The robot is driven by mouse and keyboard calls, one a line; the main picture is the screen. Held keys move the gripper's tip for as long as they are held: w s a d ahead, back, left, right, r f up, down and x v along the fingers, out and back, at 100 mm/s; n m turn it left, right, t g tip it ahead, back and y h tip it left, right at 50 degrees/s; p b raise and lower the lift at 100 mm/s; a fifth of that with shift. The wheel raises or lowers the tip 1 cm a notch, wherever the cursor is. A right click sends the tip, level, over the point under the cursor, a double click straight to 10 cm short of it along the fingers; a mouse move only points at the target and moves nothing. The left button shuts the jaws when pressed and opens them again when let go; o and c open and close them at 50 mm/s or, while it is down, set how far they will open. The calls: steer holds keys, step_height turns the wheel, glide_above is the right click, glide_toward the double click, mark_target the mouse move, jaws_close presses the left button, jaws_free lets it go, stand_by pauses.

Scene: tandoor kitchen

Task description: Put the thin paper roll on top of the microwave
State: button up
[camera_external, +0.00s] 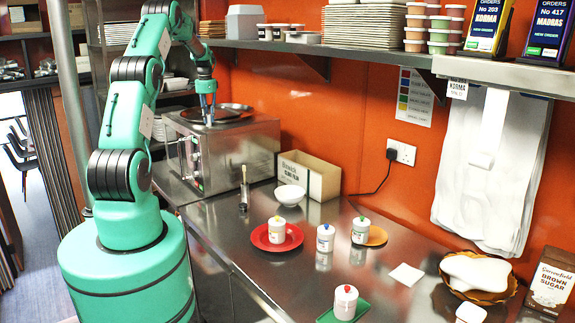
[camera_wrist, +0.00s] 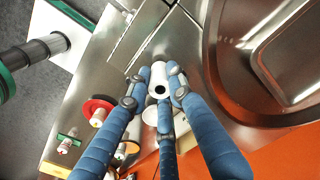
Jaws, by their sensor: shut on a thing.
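The microwave (camera_external: 240,150) is a steel box at the back left of the counter. My gripper (camera_external: 208,122) points down over its top in the external view. In the wrist view, my gripper's blue fingers (camera_wrist: 160,88) are closed around a white paper roll (camera_wrist: 158,70), seen nearly end-on with a dark hole in its end. The external view does not clearly show the roll. I cannot tell whether the roll touches the microwave's top.
A brown round tray (camera_wrist: 216,72) with a metal dish (camera_wrist: 262,45) takes up part of the microwave's top. A cardboard box (camera_external: 322,178) and white bowl (camera_external: 289,195) stand right of the microwave. Lidded jars and a red plate (camera_external: 262,240) occupy the counter. A shelf (camera_external: 350,52) hangs above.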

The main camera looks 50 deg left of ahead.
steer(key=shift+f, duration=0.75)
steer(key=shift+f, duration=0.1)
steer(key=o, duration=0.9)
step_height(320, 180, up, 12)
steer(key=shift+r+b, duration=0.1)
steer(key=shift+b, duration=0.45)
stand_by(0.3)
